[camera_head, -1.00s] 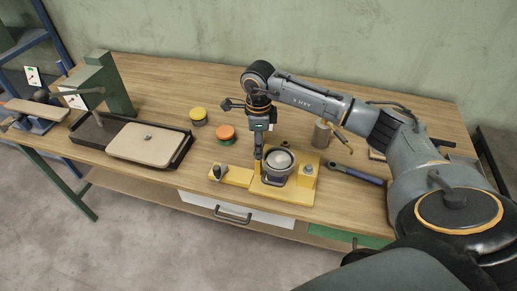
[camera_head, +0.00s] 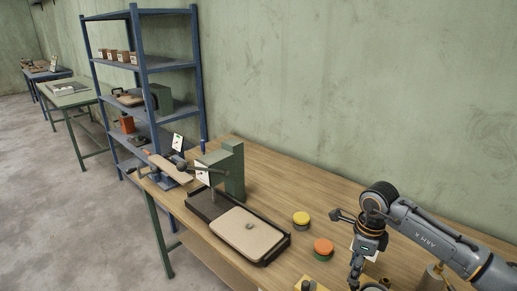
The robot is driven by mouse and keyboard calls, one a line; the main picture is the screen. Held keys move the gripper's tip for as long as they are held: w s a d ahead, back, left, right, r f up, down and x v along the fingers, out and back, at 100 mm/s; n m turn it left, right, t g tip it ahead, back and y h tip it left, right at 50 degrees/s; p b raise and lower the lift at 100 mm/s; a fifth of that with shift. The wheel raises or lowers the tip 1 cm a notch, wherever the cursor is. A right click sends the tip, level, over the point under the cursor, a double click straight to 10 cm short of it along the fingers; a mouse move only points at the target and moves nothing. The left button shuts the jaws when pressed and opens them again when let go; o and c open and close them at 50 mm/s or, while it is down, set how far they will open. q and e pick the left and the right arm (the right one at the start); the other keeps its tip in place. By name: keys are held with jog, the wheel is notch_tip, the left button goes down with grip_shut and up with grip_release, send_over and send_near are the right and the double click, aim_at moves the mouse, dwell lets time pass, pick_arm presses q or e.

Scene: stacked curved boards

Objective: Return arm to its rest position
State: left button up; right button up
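My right arm (camera_head: 430,240) comes in from the lower right and bends down at its wrist. My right gripper (camera_head: 356,268) points down near the bottom edge, over the front part of the wooden workbench (camera_head: 262,160). Its fingers are small and partly cut off by the frame, so I cannot tell whether they are open or hold anything. Only a rim of a round grey part (camera_head: 373,287) shows beside them. My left gripper is not in view.
A yellow-topped tin (camera_head: 301,218) and an orange-topped tin (camera_head: 322,248) stand left of the gripper. A beige board (camera_head: 246,234) lies on a dark tray beside a green press (camera_head: 233,170). A blue shelf rack (camera_head: 149,65) stands behind; open floor lies at left.

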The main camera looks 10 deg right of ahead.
jog(key=s+a+r+t+y, duration=0.15)
jog(key=a+y, duration=0.75)
jog(key=a, duration=1.3)
jog(key=a+r+m+t+y, duration=0.4)
jog(key=r+m, duration=0.1)
jog(key=r, duration=0.2)
jog(key=a+r+m+t+y, duration=0.4)
jog(key=r+m, duration=0.2)
jog(key=w+d+f+m+t+h, duration=0.2)
jog(key=d+m+t+h, duration=1)
jog(key=m, duration=0.9)
jog(key=s+d+f+m+g+h, duration=0.4)
jog(key=d+f+m+g+h, duration=0.2)
jog(key=f+m, duration=0.15)
jog(key=s+d+f+m+g, duration=0.1)
jog(key=s+f+m+g, duration=0.2)
jog(key=s+f+g, duration=0.6)
jog(key=s+f+m+g, duration=0.3)
jog(key=s+f, duration=0.4)
jog(key=s, duration=0.7)
notch_tip(320, 180, down, 31)
jog(key=s+g+b, duration=0.2)
jog(key=b, duration=0.2)
jog(key=s+d+f+b, duration=0.3)
jog(key=s+f, duration=1.3)
jog(key=f, duration=0.2)
jog(key=shift+d+g, duration=0.2)
jog(key=shift+g, duration=0.15)
